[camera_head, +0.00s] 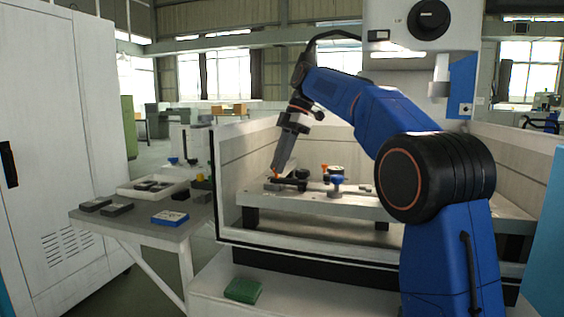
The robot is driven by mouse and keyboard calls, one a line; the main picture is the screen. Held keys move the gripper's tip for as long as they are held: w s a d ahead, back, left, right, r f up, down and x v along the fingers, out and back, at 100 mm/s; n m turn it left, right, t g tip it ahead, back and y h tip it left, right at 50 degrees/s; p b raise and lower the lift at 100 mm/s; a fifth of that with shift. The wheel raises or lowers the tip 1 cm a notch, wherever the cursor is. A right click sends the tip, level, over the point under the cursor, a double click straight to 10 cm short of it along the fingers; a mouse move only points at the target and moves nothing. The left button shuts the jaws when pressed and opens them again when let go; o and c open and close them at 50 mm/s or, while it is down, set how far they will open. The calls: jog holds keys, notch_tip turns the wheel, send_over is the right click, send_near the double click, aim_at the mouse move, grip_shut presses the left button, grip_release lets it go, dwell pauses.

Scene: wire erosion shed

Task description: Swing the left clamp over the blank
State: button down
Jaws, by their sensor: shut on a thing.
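My gripper (275,172) points down at the left part of the work table inside the machine tank. Its fingers are shut on the left clamp (288,182), a low dark piece, at its orange end. The fingers and my wrist hide part of that clamp. To its right stand a blue-topped knob on a grey base (337,184) and a dark round part with an orange-red top (325,170). The blank cannot be told apart surely among the small grey and dark parts on the table.
The pale work table (350,205) stands on dark legs within low tank walls (226,190). The machine's white head (420,25) hangs above at the right.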

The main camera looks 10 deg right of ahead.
jog(key=shift+s+a+n, duration=0.1)
jog(key=shift+s+n, duration=0.1)
jog(key=shift+n, duration=0.2)
jog(key=c, duration=1.6)
grip_release()
jog(key=shift+c, duration=0.2)
